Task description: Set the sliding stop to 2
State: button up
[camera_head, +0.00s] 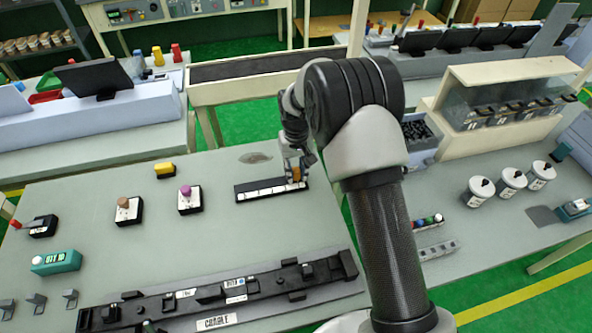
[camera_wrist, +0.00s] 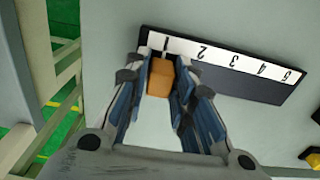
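The sliding stop is an orange-brown block (camera_wrist: 161,78) at the left end of a black rail with a white scale (camera_wrist: 225,62) numbered 1 to 5. In the wrist view the stop sits below the mark 1, left of the mark 2 (camera_wrist: 202,51). My gripper (camera_wrist: 162,62) has one fingertip on each side of the stop, close against it, and looks shut on it. In the head view the rail (camera_head: 262,189) lies on the grey table, and my gripper (camera_head: 296,173) is over its right end, partly hiding the stop (camera_head: 295,174).
Left of the rail are a purple-knobbed box (camera_head: 189,201), a brown-knobbed box (camera_head: 127,212) and a yellow block (camera_head: 164,170). A long black fixture (camera_head: 215,295) lies along the table's near side. The surface between it and the rail is clear.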

aim_at(283, 180)
grip_shut()
jog(key=a, duration=0.4)
jog(key=shift+s, duration=0.4)
jog(key=shift+d, duration=0.1)
jog(key=o, duration=0.5)
grip_release()
jog(key=shift+r, duration=0.1)
notch_tip(283, 180, up, 12)
